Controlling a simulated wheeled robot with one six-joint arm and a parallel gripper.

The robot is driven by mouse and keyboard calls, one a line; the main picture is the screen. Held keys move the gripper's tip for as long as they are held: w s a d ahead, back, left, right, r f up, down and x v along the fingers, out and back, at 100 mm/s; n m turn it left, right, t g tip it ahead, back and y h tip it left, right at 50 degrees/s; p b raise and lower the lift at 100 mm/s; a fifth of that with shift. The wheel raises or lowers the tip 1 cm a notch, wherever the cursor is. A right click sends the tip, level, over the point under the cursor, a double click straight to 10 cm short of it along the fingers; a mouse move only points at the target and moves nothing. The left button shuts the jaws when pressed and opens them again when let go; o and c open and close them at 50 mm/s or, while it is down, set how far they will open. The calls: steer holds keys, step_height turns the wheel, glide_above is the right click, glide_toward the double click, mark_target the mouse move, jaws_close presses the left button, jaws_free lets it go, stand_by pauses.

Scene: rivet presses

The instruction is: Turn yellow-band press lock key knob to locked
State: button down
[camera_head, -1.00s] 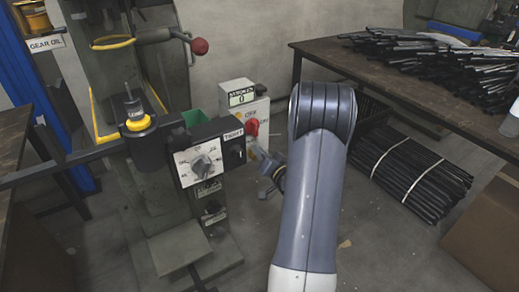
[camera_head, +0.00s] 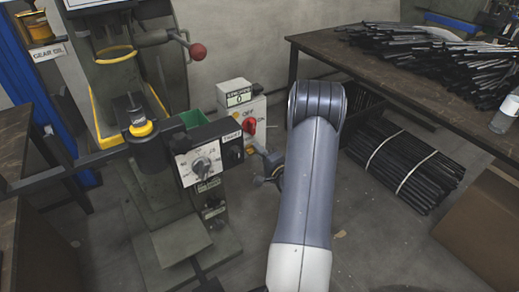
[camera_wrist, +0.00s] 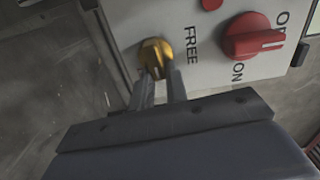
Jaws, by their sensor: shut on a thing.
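In the wrist view a brass-yellow key knob (camera_wrist: 156,53) sits on the pale panel of a control box, beside the word FREE. My gripper (camera_wrist: 162,82) is shut on this knob, one finger on each side of its lower part. A red ON/OFF knob (camera_wrist: 253,37) is to its right on the same panel. In the head view the press (camera_head: 112,75) with yellow trim stands at left, and the pale control box (camera_head: 243,108) is right of it. My arm hides part of that area, and the key knob cannot be made out there.
A black box (camera_head: 205,150) with a dial faces forward left of my arm. A table (camera_head: 365,60) with piled dark rods stands at right, with bundled rods (camera_head: 403,165) on the floor below. A dark bar crosses at left. Floor in front of the press base is partly clear.

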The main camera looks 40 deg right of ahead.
steer(key=shift+f+m, duration=0.1)
steer(key=shift+m, duration=0.4)
steer(key=c, duration=1.4)
jaws_free()
steer(key=s+p, duration=0.1)
steer(key=s, duration=0.9)
steer(key=shift+s+a, duration=0.3)
steer(key=shift+s, duration=0.1)
steer(key=shift+w, duration=0.1)
steer(key=w, duration=1)
steer(key=shift+w+d+b, duration=0.3)
steer(key=shift+d+b, duration=0.05)
steer(key=shift+b, duration=0.1)
